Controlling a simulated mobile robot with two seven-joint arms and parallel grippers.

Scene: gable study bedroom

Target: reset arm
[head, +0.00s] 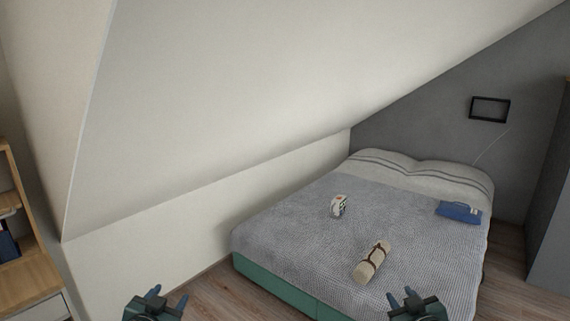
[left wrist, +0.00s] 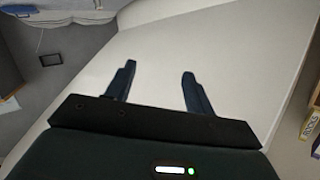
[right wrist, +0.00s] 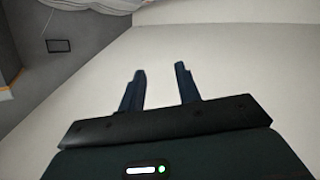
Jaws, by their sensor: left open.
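My left gripper (head: 168,294) is at the bottom left of the head view, in front of the sloped wall. It is open, and in the left wrist view (left wrist: 158,68) its two dark fingers stand apart with nothing between them. My right gripper (head: 400,293) is at the bottom right of the head view, appearing over the near edge of the bed. In the right wrist view (right wrist: 160,68) its fingers also stand apart and empty. Most of both arms lies outside the head view.
A bed (head: 290,222) with a grey cover stands ahead to the right. Shelving (head: 40,272) is at left. Wood floor (head: 237,294) is open in front.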

